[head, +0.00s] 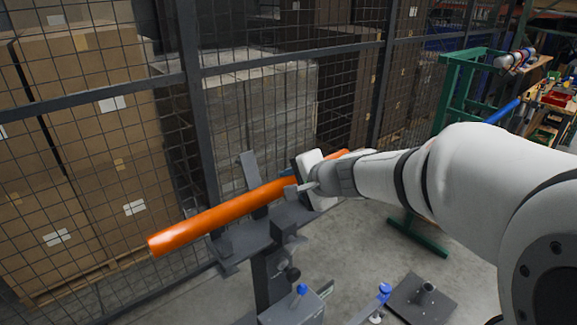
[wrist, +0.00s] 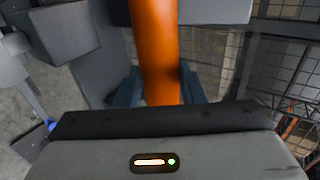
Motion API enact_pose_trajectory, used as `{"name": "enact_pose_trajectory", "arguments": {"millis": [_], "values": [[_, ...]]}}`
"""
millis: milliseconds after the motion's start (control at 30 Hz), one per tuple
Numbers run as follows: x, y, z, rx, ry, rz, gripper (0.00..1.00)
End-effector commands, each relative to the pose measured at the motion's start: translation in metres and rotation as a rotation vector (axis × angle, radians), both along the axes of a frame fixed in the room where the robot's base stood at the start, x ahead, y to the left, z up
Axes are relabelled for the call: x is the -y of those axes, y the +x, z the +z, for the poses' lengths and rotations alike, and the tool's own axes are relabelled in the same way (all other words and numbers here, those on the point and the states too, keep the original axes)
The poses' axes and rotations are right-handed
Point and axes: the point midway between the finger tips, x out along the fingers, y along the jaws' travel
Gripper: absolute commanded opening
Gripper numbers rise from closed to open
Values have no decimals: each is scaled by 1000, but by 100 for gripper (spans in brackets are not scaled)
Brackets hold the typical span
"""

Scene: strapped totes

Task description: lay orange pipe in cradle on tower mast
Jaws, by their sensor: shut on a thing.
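The long orange pipe (head: 205,219) runs slantwise across the head view, its near-left end lower in the picture. My gripper (head: 293,187) is shut on it toward its right part. In the wrist view the orange pipe (wrist: 157,45) passes between the dark fingers of my gripper (wrist: 160,88). The grey cradle (head: 245,238) tops the tower mast (head: 266,280), with an upright plate (head: 250,172) behind the pipe. The pipe lies over the cradle along its length; whether it bears on the cradle or hangs just above is hard to tell.
A dark mesh fence (head: 195,110) stands close behind, with stacked cardboard boxes (head: 85,130) and a wrapped pallet load (head: 262,125) beyond it. A green frame (head: 455,95) and a cluttered bench (head: 553,100) are at the right. A dark floor plate (head: 415,303) lies at the lower right.

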Motion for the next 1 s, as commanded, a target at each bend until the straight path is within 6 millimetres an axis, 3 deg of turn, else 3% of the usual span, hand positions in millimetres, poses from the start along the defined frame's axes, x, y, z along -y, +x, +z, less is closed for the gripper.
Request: {"name": "enact_pose_trajectory", "arguments": {"millis": [500, 1000], "values": [[0, 0, -45, 2, 2, 0, 1], [1, 0, -53, 2, 1, -1, 1]]}}
